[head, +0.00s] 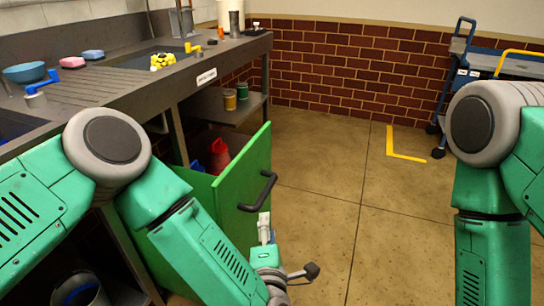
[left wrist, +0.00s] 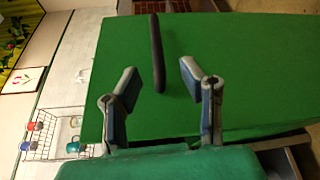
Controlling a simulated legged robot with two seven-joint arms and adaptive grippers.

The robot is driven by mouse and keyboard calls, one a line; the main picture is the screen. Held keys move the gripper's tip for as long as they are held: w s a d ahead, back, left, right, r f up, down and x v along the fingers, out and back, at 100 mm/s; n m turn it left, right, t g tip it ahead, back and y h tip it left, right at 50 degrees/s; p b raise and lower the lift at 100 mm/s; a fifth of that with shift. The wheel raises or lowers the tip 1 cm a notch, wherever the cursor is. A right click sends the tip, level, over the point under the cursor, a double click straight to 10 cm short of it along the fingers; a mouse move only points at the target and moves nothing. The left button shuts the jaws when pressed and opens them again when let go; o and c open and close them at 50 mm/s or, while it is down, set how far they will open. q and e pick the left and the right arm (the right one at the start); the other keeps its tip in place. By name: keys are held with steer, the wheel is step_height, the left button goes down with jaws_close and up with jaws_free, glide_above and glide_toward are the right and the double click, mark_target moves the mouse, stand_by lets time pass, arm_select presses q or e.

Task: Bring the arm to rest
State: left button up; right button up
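My left gripper (head: 288,243) is at the bottom middle of the head view, in front of the open green cabinet door (head: 228,182). In the left wrist view, the two fingers of the left gripper (left wrist: 158,72) are spread wide with nothing held. The door's black bar handle (head: 258,191) is just above the gripper in the head view. In the left wrist view the handle (left wrist: 157,50) shows beyond the fingers, its lower end in the gap between them; I see no contact. My right arm (head: 490,200) hangs at the right; its gripper is out of the picture.
A grey counter (head: 130,83) with a sink runs along the left, holding a blue bowl (head: 25,72) and sponges. A red object (head: 219,155) is inside the cabinet. A blue cart (head: 487,60) stands at the back right. The middle floor is clear.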

arm_select(q)
steer(key=s+a+f+m+g+h+p, duration=0.3)
steer(key=s+a+f+m+g+p, duration=0.55)
steer(key=s+m, duration=0.45)
steer(key=s+a+r+m+g+y+p, duration=0.1)
steer(key=s+a+m+g+y, duration=0.1)
steer(key=s+a+m+g, duration=0.6)
steer(key=s+a, duration=0.7)
steer(key=a, duration=0.2)
steer(key=shift+s+a+p, duration=0.25)
steer(key=shift+a+p, duration=0.05)
steer(key=shift+a, duration=0.05)
steer(key=shift+r, duration=0.1)
steer(key=shift+w, duration=0.1)
